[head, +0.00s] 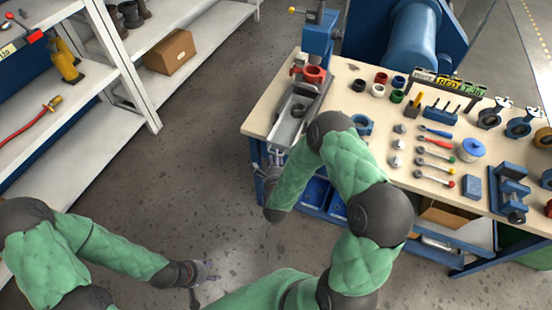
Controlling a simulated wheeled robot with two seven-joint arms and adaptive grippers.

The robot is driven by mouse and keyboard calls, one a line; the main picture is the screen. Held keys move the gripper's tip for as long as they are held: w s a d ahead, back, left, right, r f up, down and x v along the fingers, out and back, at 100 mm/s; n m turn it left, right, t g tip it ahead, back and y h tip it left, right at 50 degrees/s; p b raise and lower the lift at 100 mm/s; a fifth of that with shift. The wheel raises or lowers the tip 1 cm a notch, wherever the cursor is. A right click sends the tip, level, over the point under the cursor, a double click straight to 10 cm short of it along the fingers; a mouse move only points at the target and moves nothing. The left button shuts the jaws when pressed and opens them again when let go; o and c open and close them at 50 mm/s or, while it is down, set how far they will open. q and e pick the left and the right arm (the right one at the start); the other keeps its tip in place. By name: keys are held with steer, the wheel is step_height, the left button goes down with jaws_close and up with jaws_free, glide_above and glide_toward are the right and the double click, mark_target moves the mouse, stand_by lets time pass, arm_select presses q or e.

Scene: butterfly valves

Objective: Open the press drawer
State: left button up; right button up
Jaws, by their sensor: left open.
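The blue press (318,40) stands at the back left of the wooden-topped workbench (345,72), with red parts and a grey metal tray (291,118) before it. Blue drawers or bins (318,191) show below the bench top, partly hidden by my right arm. I cannot tell which one is the press drawer. My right gripper (274,163) is by the bench's left front edge, partly behind my forearm; its jaws and any contact are unclear. My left gripper (207,272) is open and empty over the floor, well away from the bench.
Grey shelves (128,70) at the left hold a cardboard box (170,52) and tools. Wrenches (435,141), coloured rings, a blue-lidded pot (471,149) and a blue vise (510,190) lie on the bench. The floor between shelves and bench is clear.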

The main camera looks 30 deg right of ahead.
steer(key=v, duration=1.1)
steer(key=shift+s, duration=0.35)
steer(key=shift+a, duration=0.15)
steer(key=s+a+f+n+g+y, duration=0.2)
steer(key=a+f+n+g+y, duration=0.5)
steer(key=f+n, duration=0.55)
steer(key=s+a+f+n+g+y, duration=0.4)
steer(key=s+a+n+g, duration=0.1)
steer(key=s+n, duration=0.4)
steer(key=shift+s+f+g, duration=0.15)
steer(key=shift+s+g, duration=0.55)
steer(key=shift+s, duration=0.2)
